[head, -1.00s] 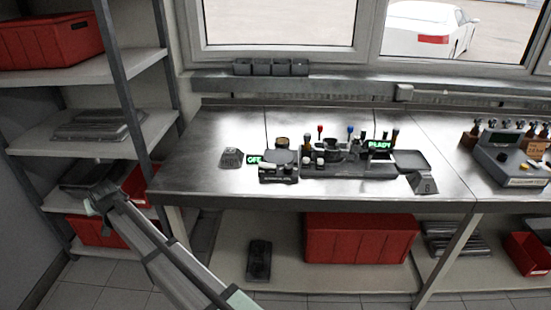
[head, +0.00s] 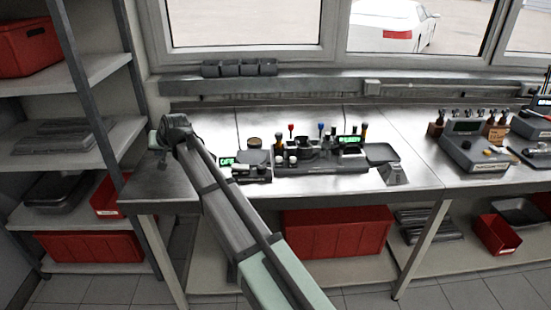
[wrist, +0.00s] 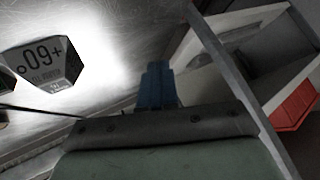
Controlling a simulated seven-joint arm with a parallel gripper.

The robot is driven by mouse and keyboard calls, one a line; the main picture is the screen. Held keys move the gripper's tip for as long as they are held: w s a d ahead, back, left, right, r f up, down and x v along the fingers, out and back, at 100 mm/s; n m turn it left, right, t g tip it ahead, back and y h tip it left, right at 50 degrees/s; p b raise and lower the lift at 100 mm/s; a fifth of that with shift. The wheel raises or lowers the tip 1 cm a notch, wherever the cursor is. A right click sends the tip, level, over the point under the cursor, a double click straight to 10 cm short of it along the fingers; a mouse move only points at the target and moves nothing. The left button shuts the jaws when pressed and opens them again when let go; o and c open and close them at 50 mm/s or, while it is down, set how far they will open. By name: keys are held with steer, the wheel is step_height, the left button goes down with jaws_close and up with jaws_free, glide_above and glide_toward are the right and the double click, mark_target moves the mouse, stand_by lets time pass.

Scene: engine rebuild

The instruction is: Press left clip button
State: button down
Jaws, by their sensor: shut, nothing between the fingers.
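The bench assembly (head: 308,160) stands at the middle of the bench, with several upright coloured-top tools and small cylinders. A small front-left unit (head: 252,174) has pale round knobs and a green lit display (head: 227,161) beside it. I cannot tell which small part is the left clip button. My gripper (wrist: 158,84) shows blue fingers together, with nothing between them, in the wrist view. In the head view my arm's end is over the bench's left end, well left of the assembly; the fingertips are not clear there.
Metal shelving (head: 75,150) stands close on the left. A grey console (head: 475,150) stands right.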

steer(key=w+d+r+m, duration=0.1)
steer(key=w+d, duration=0.1)
steer(key=d, duration=0.8)
steer(key=w+d+r+m, duration=0.2)
steer(key=d, duration=0.8)
step_height(320, 180, up, 3)
steer(key=m+h, duration=0.1)
steer(key=m, duration=0.1)
glide_above(281, 159)
steer(key=shift+w+f+t, duration=0.15)
steer(key=shift+f+t, duration=0.05)
steer(key=shift+t, duration=0.2)
steer(key=shift+f, duration=4.4)
steer(key=shift+f, duration=0.85)
steer(key=shift+r, duration=0.85)
steer(key=shift+r, duration=0.15)
